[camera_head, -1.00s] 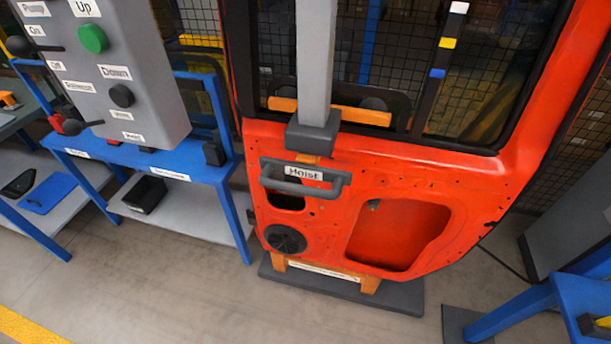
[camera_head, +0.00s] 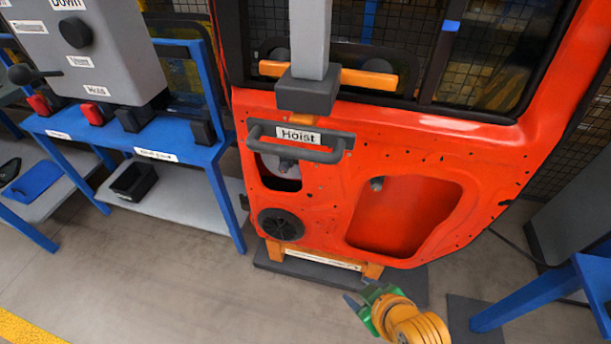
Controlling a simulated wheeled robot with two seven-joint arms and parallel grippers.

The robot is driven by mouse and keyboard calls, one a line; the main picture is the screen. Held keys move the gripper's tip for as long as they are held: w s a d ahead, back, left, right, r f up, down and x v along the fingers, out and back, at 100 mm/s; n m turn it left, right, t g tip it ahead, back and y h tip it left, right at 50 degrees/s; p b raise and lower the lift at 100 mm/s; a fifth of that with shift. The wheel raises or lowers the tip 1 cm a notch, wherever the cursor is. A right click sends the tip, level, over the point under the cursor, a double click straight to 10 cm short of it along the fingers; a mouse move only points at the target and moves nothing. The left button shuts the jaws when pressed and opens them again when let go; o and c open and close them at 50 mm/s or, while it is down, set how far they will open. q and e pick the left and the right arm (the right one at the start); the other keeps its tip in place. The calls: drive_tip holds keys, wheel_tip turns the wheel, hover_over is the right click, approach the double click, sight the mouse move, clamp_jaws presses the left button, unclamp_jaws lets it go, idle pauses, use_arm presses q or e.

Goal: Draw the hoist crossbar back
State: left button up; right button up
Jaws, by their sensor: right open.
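The hoist crossbar is a dark grey bar handle (camera_head: 297,151) below the white "Hoist" label (camera_head: 298,135), in front of the red door panel (camera_head: 460,150). A grey hoist column (camera_head: 310,40) with a dark block (camera_head: 306,92) at its lower end stands above it, with an orange bar (camera_head: 368,78) behind. My right gripper (camera_head: 363,300), with green fingers and an orange wrist, is at the bottom, well below the crossbar and apart from it. It is open and seems empty. My left gripper is not in view.
A grey control box (camera_head: 110,60) hangs over a blue-framed bench (camera_head: 180,135) on the left. A black bin (camera_head: 135,182) sits on its shelf. A blue-legged table (camera_head: 540,290) stands at the right. The floor (camera_head: 130,270) in front is clear.

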drive_tip(key=w+a+r+n+t+y, duration=0.2)
drive_tip(key=w+a+r+n+t, duration=0.15)
drive_tip(key=r, duration=0.25)
drive_tip(key=w+a+r+n+t+y, duration=0.1)
drive_tip(key=w+a+r+n+t, duration=0.1)
drive_tip(key=w+r+n, duration=0.3)
drive_tip(key=n+t+y, duration=0.4)
drive_tip(key=n+t, duration=0.1)
drive_tip(key=n, duration=0.4)
approach(292, 153)
drive_tip(key=x, duration=0.4)
drive_tip(key=shift+d+f, duration=0.15)
drive_tip(key=shift+f, duration=0.05)
drive_tip(key=p+x, duration=0.1)
drive_tip(key=x, duration=0.5)
drive_tip(key=shift+w+p, duration=0.1)
drive_tip(key=shift+p, duration=0.3)
drive_tip(key=shift+w+a+f, duration=0.1)
drive_tip(key=shift+w+a, duration=0.1)
drive_tip(key=shift+w, duration=0.2)
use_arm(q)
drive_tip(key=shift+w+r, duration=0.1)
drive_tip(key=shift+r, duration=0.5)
use_arm(e)
drive_tip(key=shift+s, duration=0.1)
drive_tip(key=shift+c, duration=0.2)
clamp_jaws()
